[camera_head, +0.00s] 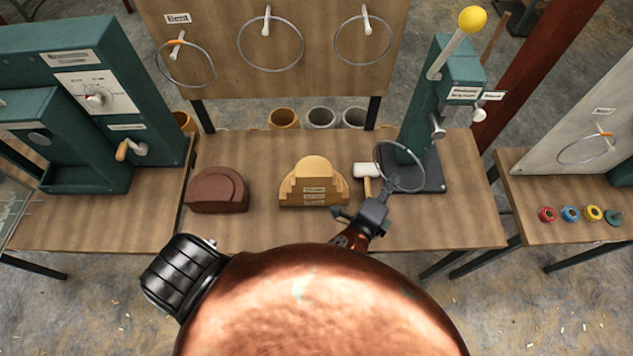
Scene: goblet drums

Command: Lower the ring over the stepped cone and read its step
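The stepped cone appears to be the pale wooden stepped block (314,188) with small labels, upright at the middle of the bench. My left gripper (374,212) is to its right and nearer to me. It appears shut on the short stem of a thin metal ring (421,181). The ring is in the air, apart from the stepped block and to its right, and overlaps the base of a green stand in the picture. The fingertips are small and partly hidden. My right gripper is not in view.
A dark red rounded block (217,192) sits left on the bench (260,232). A white-headed mallet (366,170) lies beside the stepped block. The green stand (455,75) has a yellow-knobbed lever. Rings hang on the back board (320,75). My copper-coloured arm hides the bottom middle.

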